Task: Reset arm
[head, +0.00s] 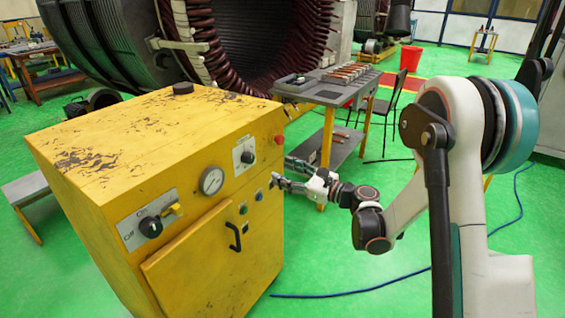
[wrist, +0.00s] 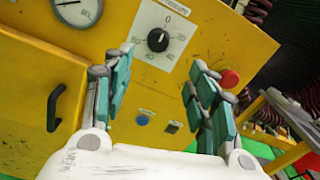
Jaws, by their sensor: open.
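My gripper (head: 278,171) is at the right side of the yellow cabinet's front panel in the head view, at the end of my arm. In the wrist view, my gripper (wrist: 162,85) is open, its two teal-padded fingers spread apart with nothing between them. Beyond the fingers is the yellow cabinet (head: 155,130) with a black pressure knob (wrist: 158,40), a red button (wrist: 230,78), a gauge (head: 212,181) and small green and blue buttons. The fingers look apart from the panel, though the exact gap cannot be told.
A grey workbench (head: 322,92) with parts on top stands behind my gripper. The large stator (head: 250,45) is at the back. A blue hose (head: 370,287) lies on the green floor, which is otherwise clear between the cabinet and my arm.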

